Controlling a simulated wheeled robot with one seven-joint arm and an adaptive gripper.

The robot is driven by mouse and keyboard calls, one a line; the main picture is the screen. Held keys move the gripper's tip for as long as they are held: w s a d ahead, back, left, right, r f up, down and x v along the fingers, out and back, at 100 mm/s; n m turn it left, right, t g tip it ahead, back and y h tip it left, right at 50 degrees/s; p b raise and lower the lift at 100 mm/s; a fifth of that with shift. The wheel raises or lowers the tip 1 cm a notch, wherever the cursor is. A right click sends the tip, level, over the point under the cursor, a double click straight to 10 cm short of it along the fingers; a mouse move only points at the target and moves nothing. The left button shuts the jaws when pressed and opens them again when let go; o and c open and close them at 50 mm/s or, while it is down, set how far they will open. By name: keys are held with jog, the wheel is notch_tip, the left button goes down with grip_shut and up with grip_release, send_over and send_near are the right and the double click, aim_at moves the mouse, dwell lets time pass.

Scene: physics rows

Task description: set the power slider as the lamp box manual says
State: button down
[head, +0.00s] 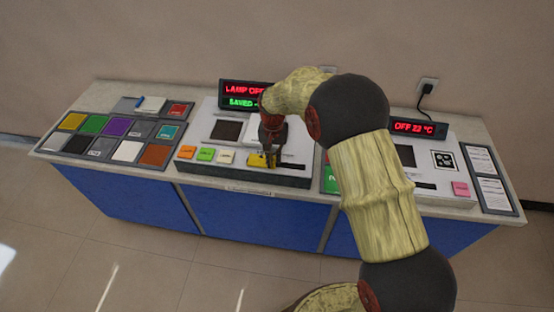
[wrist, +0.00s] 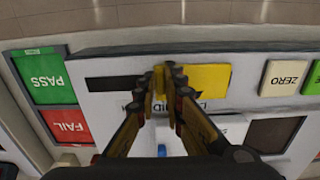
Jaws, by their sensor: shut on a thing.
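The lamp box (head: 215,165) is the white console in the middle of the bench. Its display (head: 243,96) reads "LAMP OFF" above a green "SAVED -" line, partly hidden by my arm. The power slider's yellow part (head: 256,160) sits at the left of a dark slot (head: 293,166). The yellow part (wrist: 208,80) and bare slot (wrist: 115,84) also show in the wrist view. My gripper (head: 270,162) reaches down from above. In the wrist view, its fingertips (wrist: 162,80) are shut on the yellow slider, at its slot-side end. Lettering below the slot is partly covered.
Orange, green and pale buttons (head: 226,157) lie left of the slider. Coloured tiles (head: 117,127) fill the left panel. Green PASS (wrist: 43,77) and red FAIL (wrist: 68,126) tiles lie beside the box. A heater-like console (head: 420,150) and printed sheets (head: 492,190) stand right.

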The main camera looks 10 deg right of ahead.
jog(key=c, duration=1.9)
grip_release()
jog(key=shift+w+a, duration=0.1)
jog(key=shift+a, duration=0.15)
jog(key=shift+r, duration=0.1)
notch_tip(320, 180, up, 12)
jog(key=shift+f, duration=0.1)
